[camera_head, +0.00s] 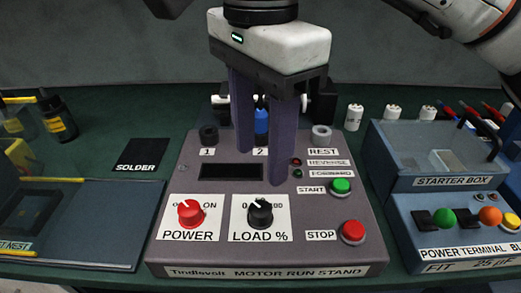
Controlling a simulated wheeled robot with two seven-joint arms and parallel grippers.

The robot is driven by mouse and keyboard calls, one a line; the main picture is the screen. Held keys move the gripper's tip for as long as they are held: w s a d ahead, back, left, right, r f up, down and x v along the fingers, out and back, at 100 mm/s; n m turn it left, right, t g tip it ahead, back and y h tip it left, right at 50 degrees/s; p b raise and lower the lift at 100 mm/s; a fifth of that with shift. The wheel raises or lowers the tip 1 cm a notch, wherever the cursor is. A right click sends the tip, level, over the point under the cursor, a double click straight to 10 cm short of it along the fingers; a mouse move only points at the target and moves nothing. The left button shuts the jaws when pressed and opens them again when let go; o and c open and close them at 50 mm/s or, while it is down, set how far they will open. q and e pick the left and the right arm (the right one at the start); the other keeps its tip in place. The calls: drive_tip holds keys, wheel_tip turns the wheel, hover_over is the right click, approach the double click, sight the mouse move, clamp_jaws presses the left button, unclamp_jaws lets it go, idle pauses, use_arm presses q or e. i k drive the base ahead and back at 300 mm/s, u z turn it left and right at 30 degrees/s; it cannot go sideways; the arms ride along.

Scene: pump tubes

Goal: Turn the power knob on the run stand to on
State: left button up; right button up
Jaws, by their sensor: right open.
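The grey motor run stand (215,252) sits on the green bench in the middle of the view. Its red power knob (190,212) is at the front left on a white POWER plate. A small white mark on the knob appears at its upper left, away from the ON label; the label on that side is partly hidden. My right gripper (264,168) comes down from the top with two purple fingers spread apart and empty. It hangs over the back middle of the stand, behind and to the right of the power knob, not touching it. My left gripper is out of view.
The black load knob (260,213) is right of the power knob. A green start button (340,186) and red stop button (352,231) are further right. A starter box (440,183) and power terminal block stand at right; a dark tray (75,235) lies at left.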

sight(191, 216)
drive_tip(key=k, duration=1)
